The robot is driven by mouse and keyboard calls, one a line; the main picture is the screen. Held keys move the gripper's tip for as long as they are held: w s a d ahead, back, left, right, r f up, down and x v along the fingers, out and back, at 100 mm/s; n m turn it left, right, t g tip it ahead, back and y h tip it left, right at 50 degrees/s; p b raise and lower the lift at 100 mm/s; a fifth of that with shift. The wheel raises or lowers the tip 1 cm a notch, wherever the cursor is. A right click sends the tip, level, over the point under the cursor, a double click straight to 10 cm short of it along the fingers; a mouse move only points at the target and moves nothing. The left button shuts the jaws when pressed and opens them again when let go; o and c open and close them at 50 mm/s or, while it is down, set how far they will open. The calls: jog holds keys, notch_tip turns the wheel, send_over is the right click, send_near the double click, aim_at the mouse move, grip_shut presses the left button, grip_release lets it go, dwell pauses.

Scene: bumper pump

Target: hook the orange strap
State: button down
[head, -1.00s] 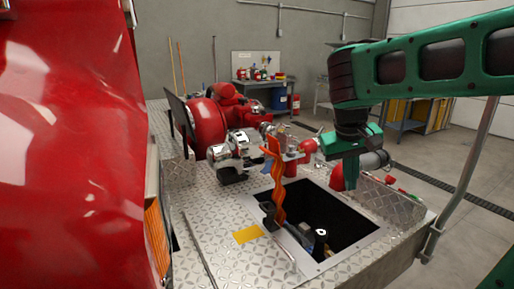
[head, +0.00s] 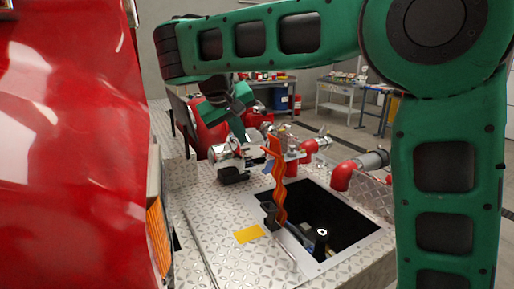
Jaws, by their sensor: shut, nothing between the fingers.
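The orange strap (head: 279,185) hangs in wavy folds at the left edge of the square opening in the metal deck. Its lower end is by a small dark part at the opening's rim. My gripper (head: 238,128) is at the end of my green arm, above and left of the strap and apart from it. It is over the silver and red pump fittings (head: 228,158). Its fingers are dark and small in the picture; they look shut, with nothing held. A hook for the strap cannot be made out clearly.
The square opening (head: 325,225) is dark, with hoses inside. Red pipes (head: 345,172) stand behind it. A large red body panel (head: 70,150) fills the left side. A yellow patch (head: 249,234) lies on the tread-plate deck. Workbenches stand far back.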

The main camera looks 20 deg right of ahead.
jog(key=w+d+f, duration=0.3)
jog(key=d+f, duration=0.2)
jog(key=d, duration=0.1)
jog(key=shift+w+d, duration=0.1)
jog(key=shift+d, duration=0.05)
dwell(0.4)
